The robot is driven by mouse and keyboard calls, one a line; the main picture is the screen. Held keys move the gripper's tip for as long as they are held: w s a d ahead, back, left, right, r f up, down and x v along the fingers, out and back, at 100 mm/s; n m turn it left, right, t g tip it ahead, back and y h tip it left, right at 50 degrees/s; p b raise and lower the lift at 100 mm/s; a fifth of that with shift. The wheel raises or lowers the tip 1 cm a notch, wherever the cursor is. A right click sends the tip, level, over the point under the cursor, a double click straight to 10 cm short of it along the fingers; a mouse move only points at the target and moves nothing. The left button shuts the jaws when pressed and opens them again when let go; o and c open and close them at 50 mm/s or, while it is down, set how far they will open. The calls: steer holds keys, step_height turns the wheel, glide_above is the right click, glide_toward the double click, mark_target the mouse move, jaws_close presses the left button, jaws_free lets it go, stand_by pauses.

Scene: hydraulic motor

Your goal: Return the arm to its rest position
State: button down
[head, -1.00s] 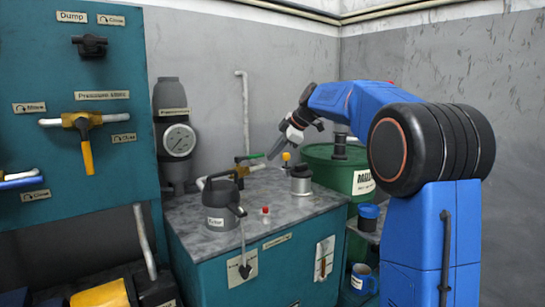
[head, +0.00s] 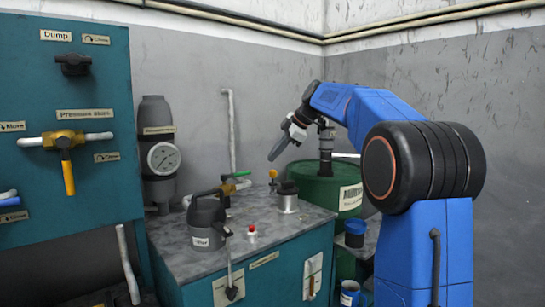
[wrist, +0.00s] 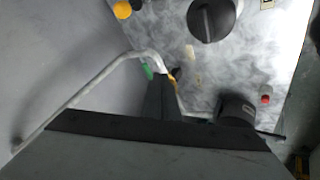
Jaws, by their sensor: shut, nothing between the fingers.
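My gripper (head: 279,147) is shut and empty. It hangs in the air above the back of the teal cabinet's grey top (head: 262,228), pointing down and left, apart from everything on it. My blue arm reaches in from the right and bends over at its top. In the wrist view the fingers of my gripper (wrist: 163,88) show as a dark, closed shape over the cabinet top.
A green drum (head: 316,192) stands behind. A teal valve panel (head: 100,185) is at left.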

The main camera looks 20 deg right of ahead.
steer(key=s+a+f+m+h, duration=0.1)
steer(key=s+a+f+m, duration=0.15)
steer(key=s, duration=0.55)
steer(key=s+a+f+m+g+h, duration=0.1)
steer(key=s+a+f+m, duration=0.2)
steer(key=s, duration=0.5)
steer(key=s+a+f+m, duration=0.1)
steer(key=s+f+m, duration=0.2)
steer(key=s+f, duration=0.35)
steer(key=s+f+m+h, duration=0.1)
steer(key=s+f+m, duration=0.2)
steer(key=s+f, duration=0.6)
steer(key=s+f+m+h, duration=0.1)
steer(key=s+f+m, duration=0.3)
steer(key=s+f, duration=0.6)
steer(key=s, duration=0.7)
steer(key=shift+s+g+h, duration=0.15)
steer(key=shift+g+h, duration=0.15)
steer(key=shift+h, duration=0.1)
steer(key=shift+r+m, duration=0.1)
steer(key=shift+m, duration=0.15)
